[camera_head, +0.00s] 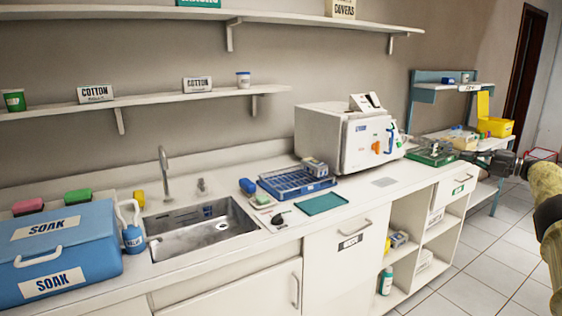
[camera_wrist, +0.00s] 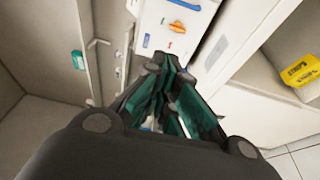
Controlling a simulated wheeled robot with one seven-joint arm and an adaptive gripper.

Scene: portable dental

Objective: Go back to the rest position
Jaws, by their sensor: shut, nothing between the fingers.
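My gripper (camera_wrist: 165,112) fills the lower middle of the wrist view. Its dark fingers with green pads are shut with nothing held between them. Past the fingertips is the white autoclave (camera_wrist: 172,25) with its orange knob and blue handle. In the head view my arm (camera_head: 547,185) reaches in at the right edge, over the tiled floor. My gripper (camera_head: 508,163) shows small and dark at the arm's far end, to the right of the autoclave (camera_head: 335,140).
The counter holds a blue SOAK box (camera_head: 60,258), a sink (camera_head: 200,230), a blue rack (camera_head: 290,184) and a green tray (camera_head: 321,204). A blue-framed cart (camera_head: 423,90) with a yellow bin (camera_head: 494,127) stands at the back right. Tiled floor (camera_head: 480,255) is clear in front.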

